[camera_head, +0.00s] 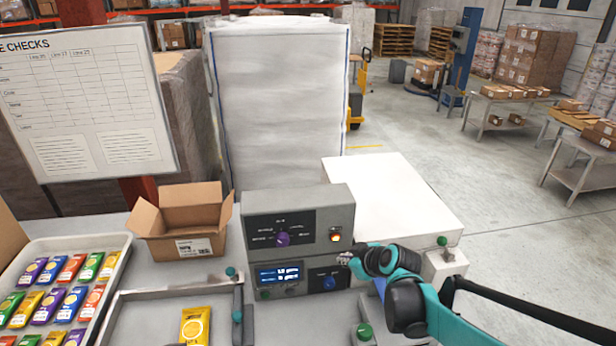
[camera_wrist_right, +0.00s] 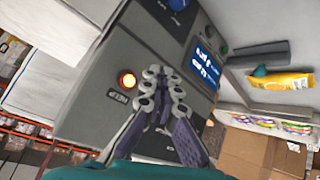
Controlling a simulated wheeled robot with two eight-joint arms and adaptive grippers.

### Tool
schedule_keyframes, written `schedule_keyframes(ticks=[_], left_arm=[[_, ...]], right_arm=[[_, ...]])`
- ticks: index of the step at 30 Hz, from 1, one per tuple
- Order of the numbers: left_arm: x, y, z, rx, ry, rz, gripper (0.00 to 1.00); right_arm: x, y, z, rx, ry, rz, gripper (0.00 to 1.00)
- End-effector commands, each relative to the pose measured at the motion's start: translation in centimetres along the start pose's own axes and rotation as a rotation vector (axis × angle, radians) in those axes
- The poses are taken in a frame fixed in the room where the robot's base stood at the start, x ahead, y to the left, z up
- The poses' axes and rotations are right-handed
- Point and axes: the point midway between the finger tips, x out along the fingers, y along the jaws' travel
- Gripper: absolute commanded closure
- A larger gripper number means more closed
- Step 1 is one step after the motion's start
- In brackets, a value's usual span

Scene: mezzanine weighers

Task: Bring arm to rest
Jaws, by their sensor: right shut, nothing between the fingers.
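My right gripper (camera_head: 345,258) is at the front of the grey control box (camera_head: 343,207), close to its lower right face. In the right wrist view the gripper (camera_wrist_right: 163,78) has its fingers together with nothing between them. Ahead of it are the lit orange button (camera_wrist_right: 128,80) and the blue display (camera_wrist_right: 205,66). The orange button (camera_head: 335,237) sits above the gripper in the head view, and the display (camera_head: 280,274) is to its left. I cannot tell whether the fingertips touch the box. My left gripper is not in view.
A white-topped block (camera_head: 385,195) stands behind my right arm. An open cardboard box (camera_head: 185,245) is left of the control box. A tray (camera_head: 122,243) of colourful bars is at the far left. A yellow packet (camera_head: 195,326) lies on the weighing surface.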

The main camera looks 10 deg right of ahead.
Motion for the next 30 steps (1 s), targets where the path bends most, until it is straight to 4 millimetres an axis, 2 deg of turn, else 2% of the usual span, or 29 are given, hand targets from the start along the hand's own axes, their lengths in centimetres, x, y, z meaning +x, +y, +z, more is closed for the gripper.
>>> schedule_keyframes(ticks=[5,8,12,18,21,24,30], left_arm=[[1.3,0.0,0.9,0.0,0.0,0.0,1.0],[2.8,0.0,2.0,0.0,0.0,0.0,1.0],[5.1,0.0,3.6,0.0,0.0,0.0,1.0],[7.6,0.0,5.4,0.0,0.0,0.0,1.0],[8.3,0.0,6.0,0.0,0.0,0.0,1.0],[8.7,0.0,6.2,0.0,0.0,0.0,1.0],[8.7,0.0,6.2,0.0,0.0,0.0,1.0]], right_arm=[[-1.3,-2.1,1.4,0.059,-0.032,0.002,1.0],[-3.1,-4.6,3.4,0.142,-0.075,0.014,1.0],[-5.7,-8.5,7.5,0.285,-0.141,0.051,1.0],[-8.4,-12.9,13.9,0.469,-0.208,0.128,1.0],[-9.1,-14.2,16.2,0.534,-0.226,0.161,1.0],[-9.5,-14.8,17.6,0.575,-0.235,0.184,1.0],[-9.9,-15.1,18.1,0.599,-0.238,0.197,1.0]])
